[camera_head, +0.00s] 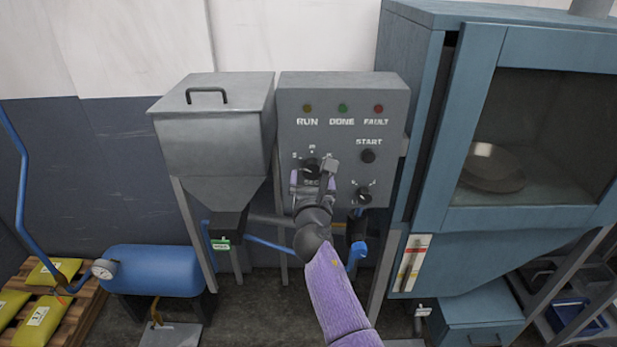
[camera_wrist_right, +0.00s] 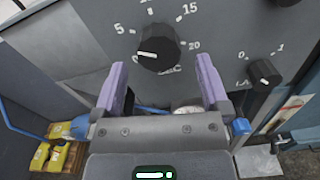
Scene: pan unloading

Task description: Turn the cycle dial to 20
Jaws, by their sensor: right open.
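The cycle dial (camera_wrist_right: 158,47) is a black round knob on the grey control panel (camera_head: 343,88), with a scale marked 5, 15, 20 and SEC. In the right wrist view its white pointer line points left, a little below the 5. The 20 is at the dial's right. In the head view the dial (camera_head: 311,167) shows just above my right gripper (camera_head: 312,180), which partly covers the scale. My right gripper (camera_wrist_right: 162,68) is open and empty, its purple fingers spread below the dial on either side, apart from it. My left gripper is out of view.
A smaller black knob (camera_wrist_right: 264,72) marked 0 and 1 is to the dial's lower right. A black START button (camera_head: 368,156) is above that knob. A grey hopper (camera_head: 218,130) stands left of the panel, and a blue cabinet (camera_head: 440,130) stands close on the right.

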